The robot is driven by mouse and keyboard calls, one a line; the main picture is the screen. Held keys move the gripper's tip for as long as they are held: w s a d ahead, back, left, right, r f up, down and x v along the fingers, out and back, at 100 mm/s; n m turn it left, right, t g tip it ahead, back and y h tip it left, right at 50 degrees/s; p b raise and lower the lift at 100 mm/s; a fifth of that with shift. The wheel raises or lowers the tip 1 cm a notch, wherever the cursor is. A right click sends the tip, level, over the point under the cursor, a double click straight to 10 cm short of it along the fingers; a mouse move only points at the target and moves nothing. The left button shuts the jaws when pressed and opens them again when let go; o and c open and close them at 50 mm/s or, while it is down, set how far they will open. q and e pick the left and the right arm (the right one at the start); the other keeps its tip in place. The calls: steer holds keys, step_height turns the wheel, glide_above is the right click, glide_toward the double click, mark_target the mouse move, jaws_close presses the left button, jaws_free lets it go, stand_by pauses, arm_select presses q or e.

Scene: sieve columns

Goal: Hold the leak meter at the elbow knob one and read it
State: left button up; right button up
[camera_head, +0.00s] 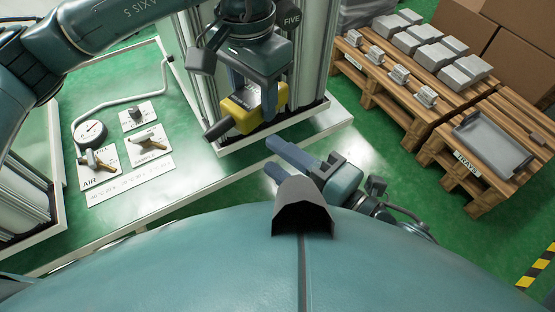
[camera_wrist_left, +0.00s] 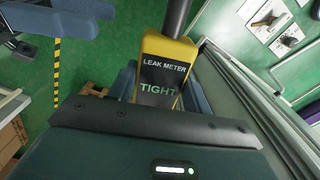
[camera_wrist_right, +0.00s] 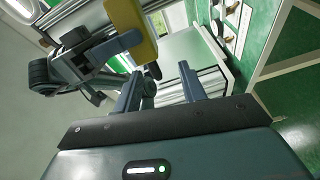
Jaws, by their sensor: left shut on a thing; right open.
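The yellow leak meter (camera_head: 243,112) is in my left gripper (camera_head: 262,92), in front of the silver column marked FIVE. A dark stubby tip sticks out of its left end in the head view. In the left wrist view the meter (camera_wrist_left: 163,65) sits between the fingers (camera_wrist_left: 157,88), and its dark screen reads LEAK METER and TIGHT in green. My right gripper (camera_head: 280,163) is open and empty, below and right of the meter. The meter also shows in the right wrist view (camera_wrist_right: 136,32). I cannot pick out elbow knob one or tell whether the tip touches anything.
Pallets at the right hold grey metal parts (camera_head: 431,62) and a grey tray (camera_head: 490,143).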

steer(key=w+a+n, duration=0.1)
steer(key=w+a, duration=0.1)
steer(key=a, duration=0.3)
steer(key=w+a+r+n+y, duration=0.1)
steer(key=w+a, duration=0.2)
steer(key=a, duration=0.2)
steer(key=shift+w+a+r+g, duration=0.2)
steer(key=shift+w+r+g, duration=0.05)
steer(key=shift+g, duration=0.15)
steer(key=shift+f, duration=0.15)
jaws_close()
arm_select(q)
steer(key=o, duration=0.8)
steer(key=shift+r, duration=0.1)
steer(key=o, duration=0.4)
